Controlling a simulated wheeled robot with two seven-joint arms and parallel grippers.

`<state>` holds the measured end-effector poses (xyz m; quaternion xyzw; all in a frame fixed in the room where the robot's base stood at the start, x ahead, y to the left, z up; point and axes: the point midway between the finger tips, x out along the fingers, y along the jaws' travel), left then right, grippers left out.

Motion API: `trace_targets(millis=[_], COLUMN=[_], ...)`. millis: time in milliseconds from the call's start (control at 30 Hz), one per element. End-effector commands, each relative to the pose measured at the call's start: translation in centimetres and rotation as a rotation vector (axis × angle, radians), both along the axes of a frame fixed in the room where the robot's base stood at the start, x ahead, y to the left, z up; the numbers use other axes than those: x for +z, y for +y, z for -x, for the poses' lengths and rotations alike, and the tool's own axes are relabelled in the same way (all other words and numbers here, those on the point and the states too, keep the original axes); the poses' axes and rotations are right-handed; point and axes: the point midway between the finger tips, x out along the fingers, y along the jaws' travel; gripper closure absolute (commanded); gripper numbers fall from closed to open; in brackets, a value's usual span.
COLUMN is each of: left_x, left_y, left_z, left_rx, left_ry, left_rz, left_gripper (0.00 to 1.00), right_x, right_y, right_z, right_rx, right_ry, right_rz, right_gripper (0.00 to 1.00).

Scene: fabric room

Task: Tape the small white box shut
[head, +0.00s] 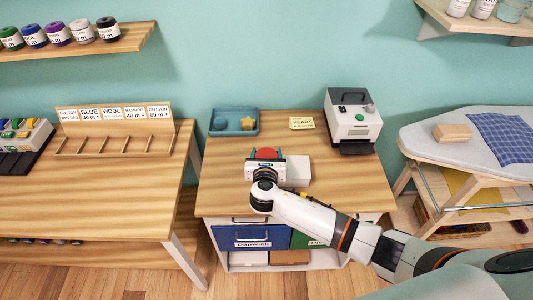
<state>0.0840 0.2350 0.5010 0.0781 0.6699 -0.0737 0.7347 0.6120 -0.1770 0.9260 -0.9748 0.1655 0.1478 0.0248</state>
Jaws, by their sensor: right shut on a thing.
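The small white box (299,170) sits on the wooden top of the middle cabinet, just right of my right gripper. The gripper partly hides its left side, and I cannot tell whether its lid is closed. My right gripper (266,158) is shut on a red rounded thing (267,153), which shows just beyond the gripper body. It may be a tape roll or dispenser, but it is too small and covered to tell. I cannot tell whether it touches the box. My left gripper is not in view.
On the cabinet top (350,195) stand a blue tray (248,131) with small shapes, a yellow card (302,123) and a white-and-black machine (353,120). A table with a slotted rack (115,143) is left; an ironing board (430,136) is right. The cabinet's front right is clear.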

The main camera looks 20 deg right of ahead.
Motion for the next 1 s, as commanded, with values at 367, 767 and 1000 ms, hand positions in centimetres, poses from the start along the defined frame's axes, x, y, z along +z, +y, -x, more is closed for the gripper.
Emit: trace_targets(millis=[367, 767, 1000], left_x=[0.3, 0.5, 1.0], left_y=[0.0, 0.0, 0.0], left_z=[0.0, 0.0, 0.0], left_rx=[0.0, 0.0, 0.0], left_ry=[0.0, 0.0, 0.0], left_rz=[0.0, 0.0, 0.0], left_gripper=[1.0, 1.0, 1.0], right_x=[0.0, -0.1, 0.0], right_y=[0.0, 0.0, -0.6], right_z=[0.0, 0.0, 0.3], right_rx=[0.0, 0.0, -0.001], right_ry=[0.002, 0.002, 0.002], right_rz=[-0.001, -0.001, 0.001], right_gripper=[0.66, 0.66, 0.66])
